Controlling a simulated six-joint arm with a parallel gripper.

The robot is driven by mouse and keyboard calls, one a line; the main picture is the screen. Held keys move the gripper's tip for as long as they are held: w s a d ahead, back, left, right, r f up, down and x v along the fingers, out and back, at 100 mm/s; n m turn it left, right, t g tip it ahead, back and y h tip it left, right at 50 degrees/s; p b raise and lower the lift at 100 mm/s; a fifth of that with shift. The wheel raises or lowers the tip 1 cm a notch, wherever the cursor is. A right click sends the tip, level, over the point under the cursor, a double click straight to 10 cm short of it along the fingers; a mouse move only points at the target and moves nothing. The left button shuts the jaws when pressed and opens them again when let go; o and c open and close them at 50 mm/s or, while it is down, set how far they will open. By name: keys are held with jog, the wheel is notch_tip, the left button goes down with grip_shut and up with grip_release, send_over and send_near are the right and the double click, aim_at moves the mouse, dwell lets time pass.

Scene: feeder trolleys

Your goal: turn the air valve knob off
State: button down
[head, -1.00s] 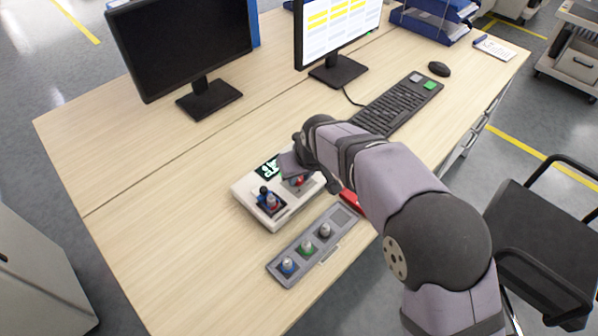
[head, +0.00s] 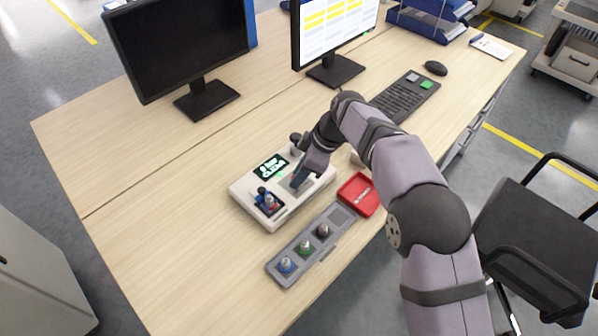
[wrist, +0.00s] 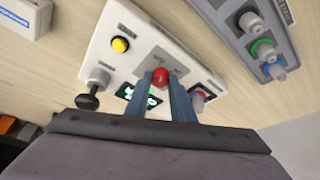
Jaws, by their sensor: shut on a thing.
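A white control box (head: 240,191) stands on the desk; it also shows in the wrist view (wrist: 118,27). A small red knob (wrist: 160,76) sits on a grey plate on the box, which I take to be the air valve knob. My gripper (wrist: 161,84) has one finger on each side of the knob and is shut on it. In the head view my gripper (head: 299,182) points down onto the box and hides the knob. The knob's markings are too small to read.
The box also bears a lit screen (head: 271,166), a blue and red switch (head: 268,202), a yellow button (wrist: 120,44) and a black-ended knob (wrist: 88,101). A grey panel with three knobs (head: 326,257) and a red tray (head: 359,195) lie in front. Monitors stand behind.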

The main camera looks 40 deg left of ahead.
aim_at(310, 183)
jog(key=shift+w+a+n+g+h+p, duration=0.1)
jog(key=shift+n+g+h+p, duration=0.25)
jog(key=shift+n+p, duration=0.75)
jog(key=shift+n, duration=0.4)
jog(key=c, duration=1.5)
grip_release()
jog(key=shift+c, duration=0.2)
jog(key=b+v, duration=0.1)
jog(key=v, duration=0.6)
jog(key=shift+r, duration=0.15)
jog(key=shift+w, duration=0.1)
